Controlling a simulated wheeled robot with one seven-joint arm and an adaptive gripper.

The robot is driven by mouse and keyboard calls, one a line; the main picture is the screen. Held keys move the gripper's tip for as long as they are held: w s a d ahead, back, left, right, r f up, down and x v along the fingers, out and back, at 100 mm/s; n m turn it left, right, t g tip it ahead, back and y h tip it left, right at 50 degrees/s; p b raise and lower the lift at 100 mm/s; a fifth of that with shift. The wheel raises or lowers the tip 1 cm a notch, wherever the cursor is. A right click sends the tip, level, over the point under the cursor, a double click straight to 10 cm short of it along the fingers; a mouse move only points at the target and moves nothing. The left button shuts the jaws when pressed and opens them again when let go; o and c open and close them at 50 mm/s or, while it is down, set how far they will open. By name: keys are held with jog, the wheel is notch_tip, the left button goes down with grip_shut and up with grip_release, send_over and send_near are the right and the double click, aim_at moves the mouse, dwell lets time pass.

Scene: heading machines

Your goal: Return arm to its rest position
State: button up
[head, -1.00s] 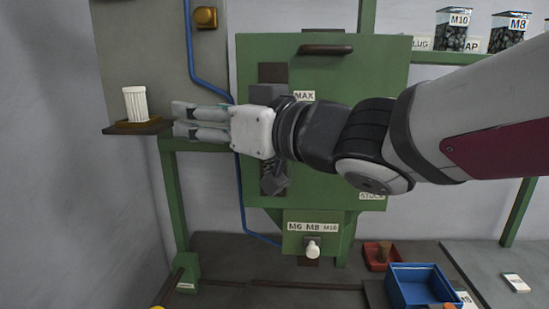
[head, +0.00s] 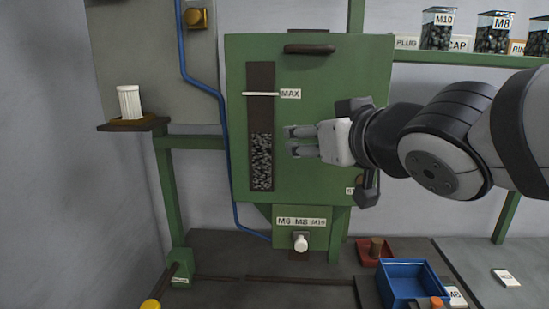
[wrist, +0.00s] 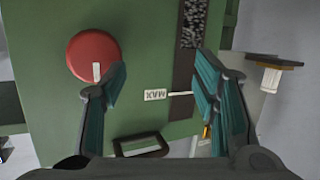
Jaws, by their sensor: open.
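My gripper (head: 290,142) is open and empty in the head view. It points left, in front of the green machine (head: 215,45) and just right of its level window (head: 261,115). The wrist view shows its two teal-padded fingers (wrist: 165,95) spread apart with nothing between them. Behind them are the MAX label (wrist: 155,95), the dark handle (wrist: 140,145) and a red round knob (wrist: 93,55). My arm comes in from the right and hides part of the machine's right side.
A white ribbed cup (head: 129,101) stands on a small shelf (head: 118,126) at left. Below are a blue bin (head: 408,290), a red tray (head: 366,256) and a white selector knob (head: 301,243). Labelled jars (head: 437,30) stand on the upper right shelf (head: 450,57).

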jog(key=s+d+f+m+g+h, duration=0.2)
jog(key=s+d+f+h, duration=0.15)
jog(key=d, duration=0.45)
jog(key=s+d+f+m+g, duration=0.1)
jog(key=s+d+f+g, duration=0.1)
jog(key=s+f, duration=0.4)
jog(key=s+d+f+m+g+h+b, duration=0.1)
jog(key=s+d+f+g, duration=0.1)
jog(key=s+f+g, duration=0.2)
jog(key=s+f, duration=0.2)
jog(key=s, duration=0.2)
jog(key=shift+d+g, duration=0.2)
jog(key=shift+g, duration=0.1)
jog(key=shift+w, duration=0.1)
